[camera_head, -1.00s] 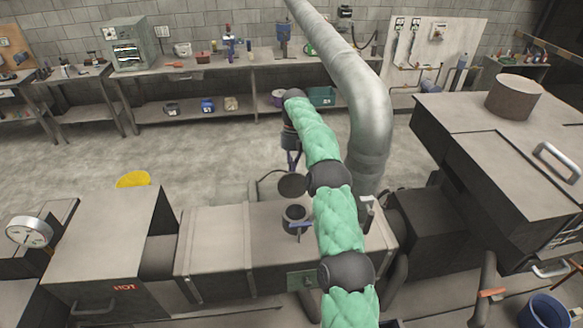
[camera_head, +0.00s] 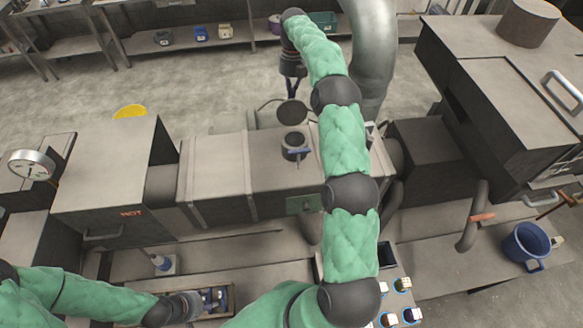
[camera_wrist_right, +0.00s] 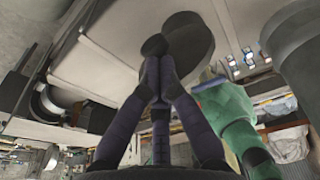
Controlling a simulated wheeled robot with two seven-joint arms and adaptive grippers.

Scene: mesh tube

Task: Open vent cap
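The vent cap (camera_head: 293,112) is a dark round disc, tilted up behind the short dark vent collar (camera_head: 295,141) on the grey duct; the collar's mouth is uncovered. A blue lever sits on the collar's front. My right gripper (camera_head: 292,84) points down just behind and above the cap. In the right wrist view its two fingers (camera_wrist_right: 157,66) meet at their tips, at a dark round knob beside dark discs. I cannot tell whether they pinch the knob. My left gripper (camera_head: 212,299) is low at the front left, over a shallow tray; its fingers are too small to read.
A fat grey pipe (camera_head: 372,50) rises right of the cap. A hot-marked box (camera_head: 115,170) is left and a large dark cabinet (camera_head: 500,110) is right. A blue pot (camera_head: 526,243) and a panel of buttons (camera_head: 402,300) are at the front right.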

